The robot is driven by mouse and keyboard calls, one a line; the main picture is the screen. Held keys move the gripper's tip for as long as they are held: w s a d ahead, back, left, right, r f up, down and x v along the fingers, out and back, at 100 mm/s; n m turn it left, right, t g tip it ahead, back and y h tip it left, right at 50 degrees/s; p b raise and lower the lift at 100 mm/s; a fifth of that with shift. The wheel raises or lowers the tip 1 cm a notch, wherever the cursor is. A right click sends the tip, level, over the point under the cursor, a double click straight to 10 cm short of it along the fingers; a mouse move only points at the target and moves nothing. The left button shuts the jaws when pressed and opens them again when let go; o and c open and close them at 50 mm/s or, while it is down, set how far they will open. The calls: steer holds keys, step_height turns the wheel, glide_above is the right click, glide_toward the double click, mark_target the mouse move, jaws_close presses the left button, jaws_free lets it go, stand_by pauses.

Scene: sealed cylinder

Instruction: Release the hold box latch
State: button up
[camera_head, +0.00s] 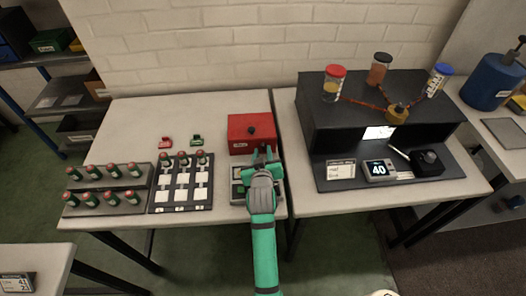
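A red box (244,121), which looks like the hold box, stands at the back right of the left table. It has a dark knob on top and a small pale label on its front. My green and grey gripper (263,154) is just in front of the box's front right part, its fingers pointing at it. The fingers look apart with nothing visible between them. I cannot tell whether they touch the box. The latch cannot be made out; the gripper hides part of the box front. A grey device (238,188) lies partly hidden under my gripper.
Racks of red-capped green vials (105,172) and a dark tray with white slots (181,193) stand to the left. Small red (165,142) and green (197,140) pieces lie behind. A black station (330,130) with jars and a "40" display (379,170) stands right.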

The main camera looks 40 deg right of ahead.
steer(key=shift+w+d+f, duration=0.25)
steer(key=shift+w+d, duration=0.1)
steer(key=shift+d, duration=0.2)
jaws_close()
steer(key=shift+a, duration=0.1)
steer(key=shift+m+t+y, duration=0.4)
steer(key=shift+m+y, duration=0.2)
steer(key=shift+m, duration=0.4)
jaws_free()
